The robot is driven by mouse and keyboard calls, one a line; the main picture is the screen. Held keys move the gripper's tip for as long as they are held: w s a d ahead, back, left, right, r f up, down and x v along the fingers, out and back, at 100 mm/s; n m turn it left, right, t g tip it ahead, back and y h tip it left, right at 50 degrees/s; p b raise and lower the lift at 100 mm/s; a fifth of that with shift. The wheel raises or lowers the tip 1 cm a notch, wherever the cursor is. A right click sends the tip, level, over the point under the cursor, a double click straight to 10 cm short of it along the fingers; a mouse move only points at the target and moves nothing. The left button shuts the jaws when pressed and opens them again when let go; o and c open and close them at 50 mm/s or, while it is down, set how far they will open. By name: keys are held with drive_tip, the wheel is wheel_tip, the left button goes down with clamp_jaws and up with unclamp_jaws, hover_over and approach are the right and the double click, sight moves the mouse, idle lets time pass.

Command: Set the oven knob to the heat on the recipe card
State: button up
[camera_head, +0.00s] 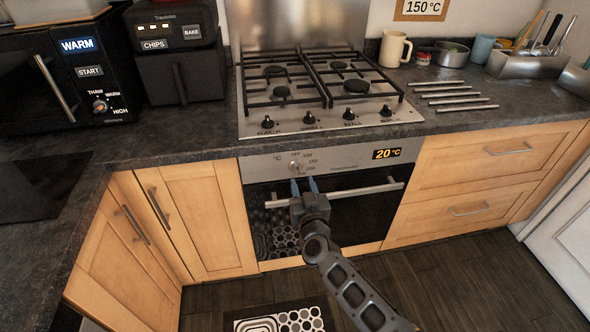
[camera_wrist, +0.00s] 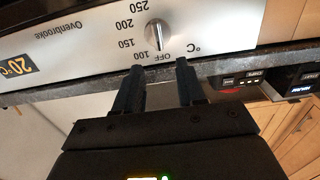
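The oven knob (camera_head: 296,166) is a small silver dial on the oven's steel panel. In the wrist view, upside down, the knob (camera_wrist: 155,33) sits among the marks OFF, 100, 150, 200 and 250, and its ridge appears to line up with OFF. The recipe card (camera_head: 423,8) on the back wall reads 150 °C. The oven display (camera_head: 387,154) reads 20 °C. My gripper (camera_head: 303,184) is in front of the panel just below the knob. In the wrist view its two fingers (camera_wrist: 158,72) are apart with nothing between them, short of the knob.
The oven door handle (camera_head: 345,192) runs across just below the panel, close to my gripper. The gas hob (camera_head: 320,85) with its own knobs is above. A microwave (camera_head: 75,75) and an air fryer (camera_head: 175,45) stand left. The floor in front is mostly clear.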

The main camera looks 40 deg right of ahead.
sight(297, 167)
drive_tip(key=b+x, duration=0.2)
drive_tip(key=x, duration=0.3)
drive_tip(key=shift+d+f, duration=0.1)
drive_tip(key=shift+x, duration=0.85)
clamp_jaws()
